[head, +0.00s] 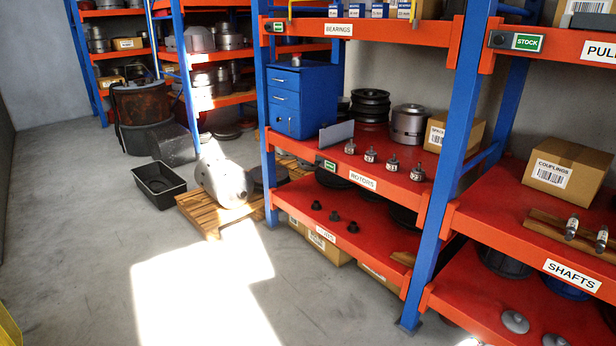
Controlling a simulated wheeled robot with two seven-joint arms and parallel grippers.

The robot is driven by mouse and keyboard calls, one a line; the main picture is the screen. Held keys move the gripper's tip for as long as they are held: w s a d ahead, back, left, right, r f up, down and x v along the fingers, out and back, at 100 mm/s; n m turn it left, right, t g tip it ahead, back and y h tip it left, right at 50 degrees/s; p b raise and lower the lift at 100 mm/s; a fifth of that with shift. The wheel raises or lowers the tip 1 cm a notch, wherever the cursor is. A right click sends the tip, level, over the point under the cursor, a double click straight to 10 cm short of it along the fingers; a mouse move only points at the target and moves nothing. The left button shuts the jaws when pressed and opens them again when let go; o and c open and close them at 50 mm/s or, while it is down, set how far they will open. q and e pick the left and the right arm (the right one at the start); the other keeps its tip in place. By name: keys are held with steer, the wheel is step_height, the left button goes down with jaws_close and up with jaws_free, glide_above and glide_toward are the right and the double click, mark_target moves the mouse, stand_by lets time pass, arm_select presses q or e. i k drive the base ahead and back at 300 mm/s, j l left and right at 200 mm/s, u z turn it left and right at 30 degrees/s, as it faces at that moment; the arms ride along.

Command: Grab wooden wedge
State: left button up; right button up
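A small light-brown wooden piece (403,258) lies on the lower red shelf at its right end, near the blue upright. It may be the wooden wedge, but it is too small to tell its shape for sure. A longer wooden strip (545,223) lies on the right-hand shelf beside metal shafts (571,228). Neither of my grippers shows in the head view.
Orange-and-blue racks with red shelves (392,195) fill the right side. A wooden pallet (205,218) with grey machine parts and a black crate (159,184) stand on the floor. Concrete floor (80,250) at left and front is clear. Something yellow (8,328) shows at the lower left edge.

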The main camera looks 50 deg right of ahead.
mark_target(407, 259)
steer(key=z, duration=2.25)
steer(key=i+j+u, duration=0.25)
steer(key=i, duration=0.25)
steer(key=i+j+u, duration=0.3)
steer(key=i, duration=0.25)
steer(key=i+u, duration=0.25)
steer(key=i, duration=0.3)
steer(key=i+j+z, duration=0.1)
steer(key=i+z, duration=0.35)
steer(key=i+j+z, duration=0.25)
steer(key=i+z, duration=0.2)
